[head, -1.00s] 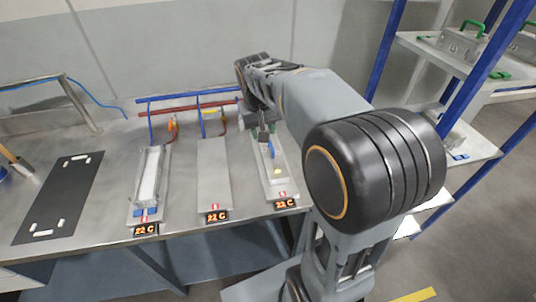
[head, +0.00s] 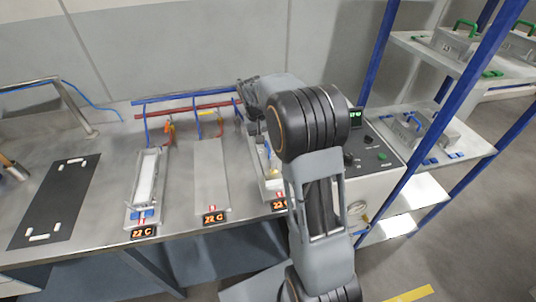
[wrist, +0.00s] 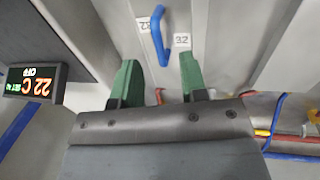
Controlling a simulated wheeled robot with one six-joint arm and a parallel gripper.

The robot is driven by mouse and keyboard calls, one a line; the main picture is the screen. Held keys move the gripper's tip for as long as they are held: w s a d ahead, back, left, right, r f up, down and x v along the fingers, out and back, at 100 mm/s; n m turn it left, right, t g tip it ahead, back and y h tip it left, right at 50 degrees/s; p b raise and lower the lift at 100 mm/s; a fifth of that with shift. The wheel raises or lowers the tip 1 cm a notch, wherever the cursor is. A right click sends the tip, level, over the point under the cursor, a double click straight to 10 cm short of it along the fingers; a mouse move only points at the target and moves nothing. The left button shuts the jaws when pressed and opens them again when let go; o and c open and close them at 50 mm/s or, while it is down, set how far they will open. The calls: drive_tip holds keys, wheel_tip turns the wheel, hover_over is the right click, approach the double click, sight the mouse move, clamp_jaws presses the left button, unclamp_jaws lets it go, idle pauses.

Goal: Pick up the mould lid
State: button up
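In the wrist view, a blue handle (wrist: 159,36) stands on a pale grey surface with two number tags. I take this surface to be the mould lid, but its full outline is not shown. My gripper (wrist: 158,64) has two green fingers, spread apart and empty. The handle is beyond the fingertips, roughly in line with the gap between them, and not held. In the head view, the right-hand mould station (head: 273,188) is largely hidden behind my arm, with a bit of blue showing. My gripper cannot be made out there.
A mould with a white channel (head: 147,178) and a flat grey plate (head: 211,175) lie to the left on the bench. A control box (head: 377,155) stands right of my arm. Shelves at the right hold a green-handled mould (head: 448,43) and a mould with blue clips (head: 425,130).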

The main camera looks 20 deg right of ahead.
sight(267, 145)
drive_tip(key=shift+d+f+p, duration=0.15)
drive_tip(key=shift+d+f, duration=0.05)
drive_tip(key=shift+f, duration=0.65)
drive_tip(key=shift+d+f+p, duration=0.15)
drive_tip(key=shift+d+f, duration=0.05)
drive_tip(key=shift+f, duration=0.7)
drive_tip(key=shift+d+f+p, duration=0.15)
drive_tip(key=shift+d+f, duration=0.05)
drive_tip(key=shift+f, duration=0.65)
drive_tip(key=shift+c, duration=0.4)
clamp_jaws()
drive_tip(key=shift+w+r, duration=0.1)
